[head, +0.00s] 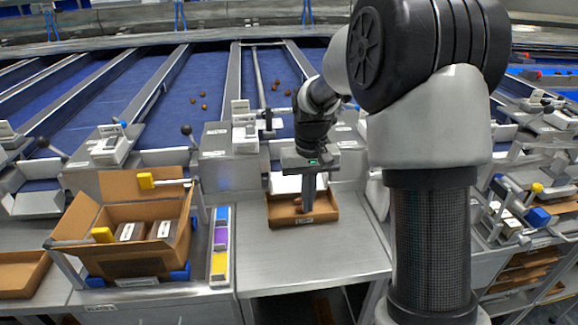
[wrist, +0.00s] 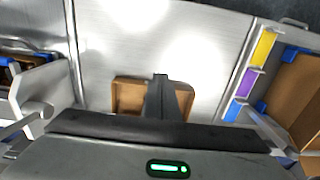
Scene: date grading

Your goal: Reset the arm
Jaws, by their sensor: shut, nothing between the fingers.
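My gripper (head: 308,204) is shut and empty in the head view, pointing down over a small brown tray (head: 290,221) on the steel counter. Its closed fingers (wrist: 160,82) also show in the wrist view, in front of the same tray (wrist: 127,96). I cannot tell whether the fingertips touch the tray. My arm reaches in from the right of the head view.
An open cardboard box (head: 127,258) with dark packs stands on the left. Next to it is a strip of blue, purple and yellow blocks (head: 220,243). Blue lanes (head: 215,90) with scattered dates lie behind. The steel counter (head: 330,262) in front of the tray is clear.

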